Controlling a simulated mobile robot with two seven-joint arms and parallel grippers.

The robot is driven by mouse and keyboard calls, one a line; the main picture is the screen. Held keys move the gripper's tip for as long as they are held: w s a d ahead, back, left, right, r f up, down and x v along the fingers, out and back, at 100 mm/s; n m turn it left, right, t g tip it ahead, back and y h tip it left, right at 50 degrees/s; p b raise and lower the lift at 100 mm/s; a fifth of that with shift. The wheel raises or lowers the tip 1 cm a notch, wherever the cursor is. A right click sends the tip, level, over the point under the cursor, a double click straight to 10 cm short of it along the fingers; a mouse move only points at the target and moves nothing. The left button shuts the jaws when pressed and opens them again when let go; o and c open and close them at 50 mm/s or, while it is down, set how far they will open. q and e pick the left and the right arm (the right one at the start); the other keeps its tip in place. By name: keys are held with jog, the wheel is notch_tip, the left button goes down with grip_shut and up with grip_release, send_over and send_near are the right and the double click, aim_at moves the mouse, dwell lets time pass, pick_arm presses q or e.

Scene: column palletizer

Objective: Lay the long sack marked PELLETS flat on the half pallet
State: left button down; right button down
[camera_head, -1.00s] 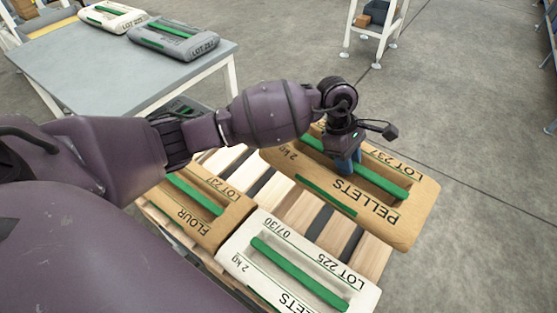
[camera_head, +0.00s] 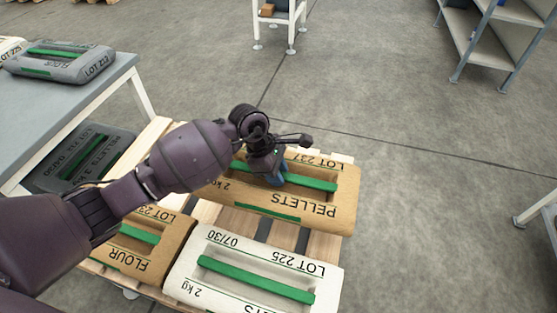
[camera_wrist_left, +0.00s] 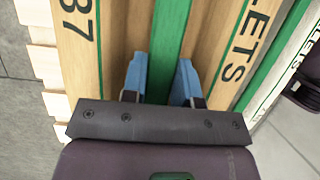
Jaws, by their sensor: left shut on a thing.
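The long tan sack marked PELLETS (camera_head: 312,208), LOT 237, lies level across the far end of the slatted half pallet (camera_head: 236,221). A slat end shows just past its far edge. I cannot tell whether its underside touches the slats. My left gripper (camera_head: 276,181) is above the sack's middle, its blue fingers on either side of the green strap. In the left wrist view the gripper (camera_wrist_left: 160,68) is shut on that strap, with the tan sack (camera_wrist_left: 222,55) around it. The arm hides the sack's left end. My right gripper is not visible.
A white sack (camera_head: 275,258) with LOT 225 and a tan FLOUR sack (camera_head: 132,252) occupy the near side of the pallet. A grey table (camera_head: 85,100) with sacks stands left, another sack (camera_head: 75,160) below it. Open floor lies to the right.

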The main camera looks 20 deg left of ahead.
pick_arm(q)
jog(key=shift+w+d+f+b, duration=0.1)
jog(key=shift+f+b, duration=0.2)
jog(key=shift+f, duration=0.9)
jog(key=shift+w+f+b, duration=0.1)
jog(key=shift+f+b, duration=0.2)
jog(key=shift+f, duration=1.15)
notch_tip(320, 180, down, 4)
jog(key=shift+s+f+b, duration=0.15)
jog(key=shift+f+b, duration=0.05)
jog(key=shift+b, duration=0.6)
jog(key=shift+f, duration=0.45)
jog(key=c, duration=0.9)
grip_release()
jog(key=shift+f, duration=0.2)
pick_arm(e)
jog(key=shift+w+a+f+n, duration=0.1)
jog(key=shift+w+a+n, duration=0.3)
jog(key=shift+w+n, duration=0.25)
